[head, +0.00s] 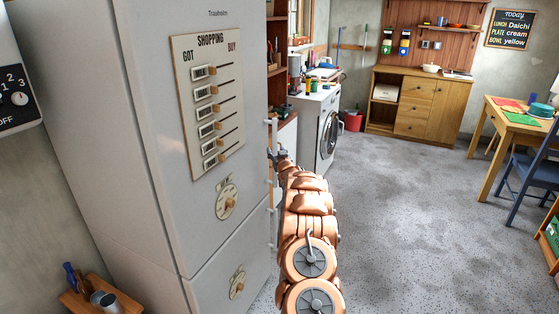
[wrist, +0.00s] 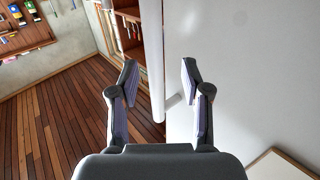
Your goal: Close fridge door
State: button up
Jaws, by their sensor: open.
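The tall white fridge fills the left of the head view. Its upper door (head: 150,120) carries a shopping board and a dial. A pale vertical bar handle (head: 273,135) stands off the door's right edge. In the head view I see no clear gap around the door and cannot tell how far it is open. My gripper (head: 275,156) is at the handle, largely hidden by my arm. In the wrist view my gripper (wrist: 157,80) is open, with the handle bar (wrist: 154,60) between its fingers, apparently not clamped. The white door face (wrist: 245,75) lies to the right.
A lower fridge door (head: 235,275) has its own handle. A washing machine (head: 318,130) stands beyond my arm. A wooden cabinet (head: 445,103) is at the back, a table (head: 505,125) and blue chair (head: 530,175) at the right. The grey floor (head: 410,220) between is clear.

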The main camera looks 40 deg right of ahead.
jog(key=v, duration=0.6)
dwell(0.3)
jog(key=shift+a, duration=0.1)
dwell(0.5)
